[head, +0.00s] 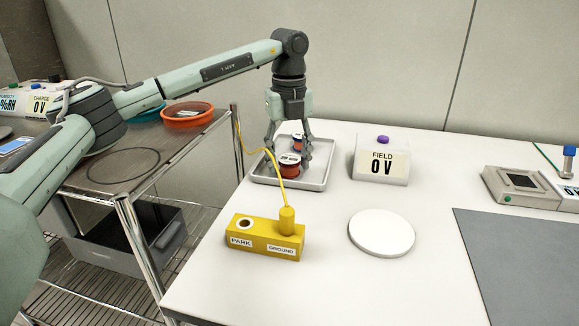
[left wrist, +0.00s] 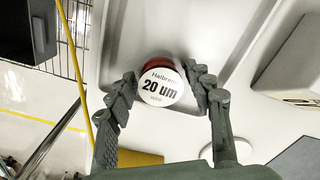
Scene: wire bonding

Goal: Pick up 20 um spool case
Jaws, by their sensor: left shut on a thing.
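The 20 um spool case (head: 289,162) is a round red case with a white label on top. It is over the grey tray (head: 260,180) in the head view; I cannot tell whether it still touches the tray floor. In the left wrist view, its label (left wrist: 160,86) reads "20 um". My left gripper (head: 287,158) points down and is shut on this case, with one finger on each side of it, as the left wrist view (left wrist: 163,92) shows. A second case (head: 297,140) with a blue top shows just behind it, partly hidden. My right gripper is not in view.
A yellow PARK/GROUND block (head: 265,240) with a yellow wire stands in front of the tray. A FIELD meter (head: 382,162) stands right of the tray, a white disc (head: 382,232) nearer. A grey mat (head: 520,260) lies right. Orange bowl (head: 188,114) stands on the left cart.

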